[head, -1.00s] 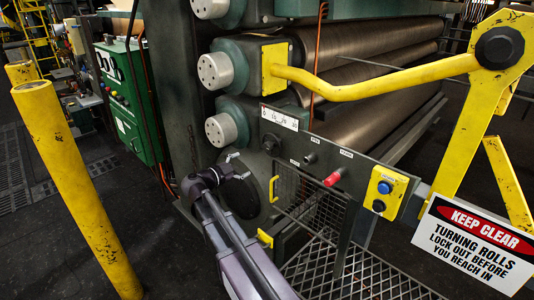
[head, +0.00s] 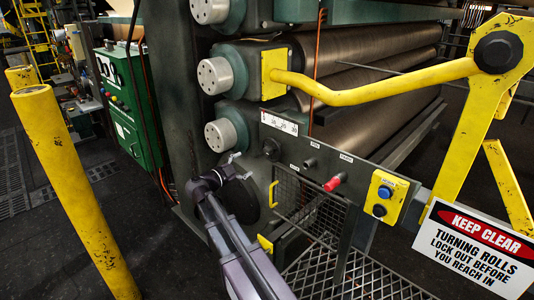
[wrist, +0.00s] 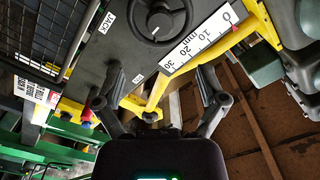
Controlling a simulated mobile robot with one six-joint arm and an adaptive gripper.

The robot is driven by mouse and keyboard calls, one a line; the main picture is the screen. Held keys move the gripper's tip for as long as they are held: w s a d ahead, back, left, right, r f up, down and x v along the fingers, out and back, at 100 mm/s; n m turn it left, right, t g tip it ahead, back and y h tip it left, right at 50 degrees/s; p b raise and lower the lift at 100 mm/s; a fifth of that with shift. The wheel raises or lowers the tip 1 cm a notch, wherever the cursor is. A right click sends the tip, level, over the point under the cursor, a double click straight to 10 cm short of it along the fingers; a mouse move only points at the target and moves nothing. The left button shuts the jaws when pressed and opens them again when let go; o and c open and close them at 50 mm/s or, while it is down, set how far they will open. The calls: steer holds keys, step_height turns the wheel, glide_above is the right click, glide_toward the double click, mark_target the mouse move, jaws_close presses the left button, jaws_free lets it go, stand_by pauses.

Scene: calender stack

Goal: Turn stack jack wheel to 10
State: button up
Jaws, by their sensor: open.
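The stack jack wheel (head: 270,148) is a dark round wheel on the grey panel, just below the white scale (head: 280,122). In the wrist view the wheel (wrist: 160,18) is at the top middle, partly cut off, with a pale mark on its hub. The scale (wrist: 197,38) beside it reads 0, 10, 20, 30 mm. A small red mark shows near its 0 end, but I cannot read it surely. My gripper (head: 240,166) is open and empty, left of the wheel and apart from it. In the wrist view its spread fingers (wrist: 152,90) are below the wheel.
The panel also carries a red knob (head: 333,184) and a yellow button box (head: 385,195). A mesh guard (head: 310,205) hangs below. Rolls (head: 370,90) lie behind. A yellow post (head: 75,190) stands left, and a yellow bar (head: 380,92) crosses above right.

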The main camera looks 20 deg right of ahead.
mark_target(266, 153)
steer(key=x, duration=1.1)
steer(key=shift+w+d, duration=0.1)
steer(key=shift+d, duration=0.25)
steer(key=c, duration=1.2)
